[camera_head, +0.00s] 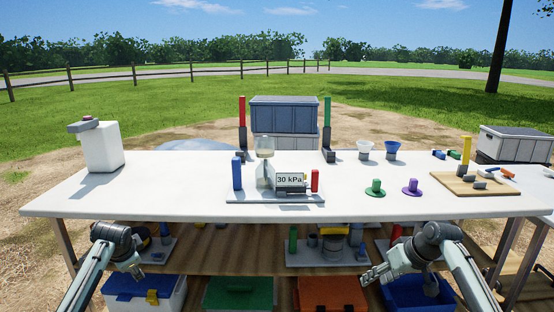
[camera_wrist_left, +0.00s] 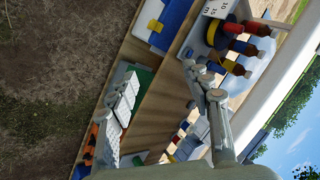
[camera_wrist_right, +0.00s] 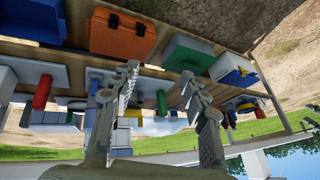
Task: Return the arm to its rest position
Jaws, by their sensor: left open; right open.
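My right gripper (camera_head: 378,274) hangs in front of the table at the lower right, below the tabletop's front edge. In the right wrist view its two fingers (camera_wrist_right: 165,90) are spread with nothing between them. My left gripper (camera_head: 136,270) hangs in front of the table at the lower left. In the left wrist view its fingers (camera_wrist_left: 158,95) are apart and empty. Neither gripper is seen touching anything. In the head view the fingers of both are small, and the right one partly overlaps the blue bin on the lower shelf.
Below are shelves with a blue-lidded box (camera_head: 125,286), a green bin (camera_head: 238,292), an orange bin (camera_head: 330,293) and a blue bin (camera_head: 400,296).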

